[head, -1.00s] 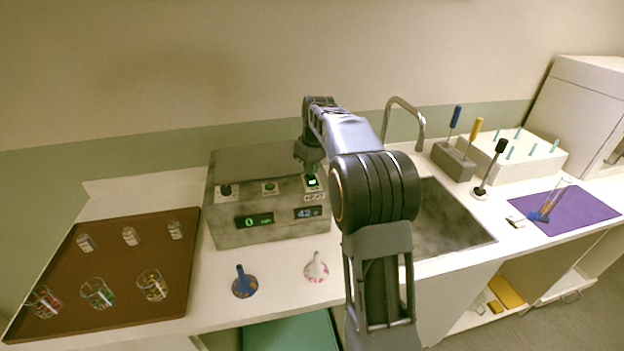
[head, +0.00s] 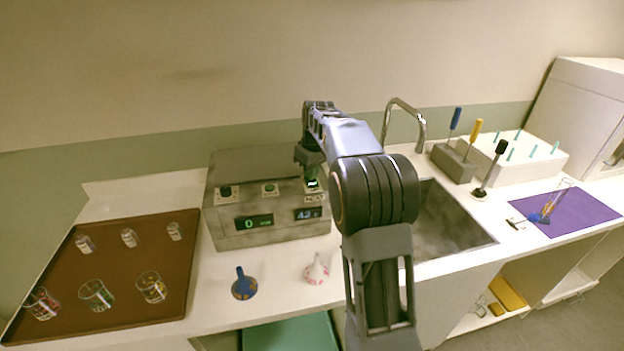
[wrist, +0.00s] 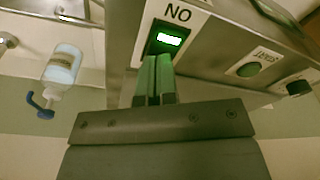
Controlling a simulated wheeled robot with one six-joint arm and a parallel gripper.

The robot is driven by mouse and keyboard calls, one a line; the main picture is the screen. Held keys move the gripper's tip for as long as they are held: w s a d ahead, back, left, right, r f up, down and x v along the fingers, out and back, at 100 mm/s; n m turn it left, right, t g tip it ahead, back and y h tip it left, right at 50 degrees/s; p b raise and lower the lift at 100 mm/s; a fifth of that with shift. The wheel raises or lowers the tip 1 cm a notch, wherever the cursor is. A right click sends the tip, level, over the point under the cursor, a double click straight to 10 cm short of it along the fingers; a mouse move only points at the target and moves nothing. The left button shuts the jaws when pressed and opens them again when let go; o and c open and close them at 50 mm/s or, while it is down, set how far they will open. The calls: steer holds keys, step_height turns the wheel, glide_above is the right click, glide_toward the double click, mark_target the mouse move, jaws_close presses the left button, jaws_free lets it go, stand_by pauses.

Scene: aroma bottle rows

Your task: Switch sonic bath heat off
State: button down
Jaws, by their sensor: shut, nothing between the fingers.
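The sonic bath (head: 228,235) is a grey box with a black knob (head: 225,191), a green button (head: 270,188) and, at the right, a heat switch (head: 312,184) with a lit green face. Its displays read 0 and 42. In the wrist view the heat switch (wrist: 169,39) glows green beside a plate lettered "NO", upside down in this picture. My gripper (wrist: 157,60) is shut and empty. Its fingertips are right at the near edge of the switch; I cannot tell whether they touch it. In the head view my gripper (head: 311,176) is just above the switch.
A blue funnel (head: 243,286) and a pink-white funnel (head: 316,270) stand in front of the bath. A brown tray (head: 120,265) with glassware lies left. The sink (head: 445,225) and faucet (head: 406,108) are right. A bottle (wrist: 62,68) shows left in the wrist view.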

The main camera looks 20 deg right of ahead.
steer(key=shift+r+p, duration=2.9)
steer(key=shift+r, duration=0.5)
steer(key=f, duration=0.1)
steer(key=s+f+m, duration=0.1)
steer(key=f+m, duration=0.1)
steer(key=shift+s+f, duration=0.15)
steer(key=shift+s, duration=0.15)
steer(key=shift+s+a+f+m, duration=0.15)
steer(key=shift+s+a+m, duration=0.15)
steer(key=shift+s, duration=0.25)
steer(key=shift+s+a+f+m, duration=0.2)
steer(key=shift+s+m, duration=0.1)
steer(key=shift+s, duration=0.25)
steer(key=s+a+r+t, duration=0.1)
steer(key=s+a, duration=0.4)
steer(key=s, duration=0.6)
steer(key=s+a+r+t, duration=0.1)
steer(key=s+a, duration=0.4)
steer(key=s, duration=0.7)
steer(key=shift+a+r+m+t+h, duration=0.3)
steer(key=shift+r+t, duration=0.1)
steer(key=shift+t, duration=0.1)
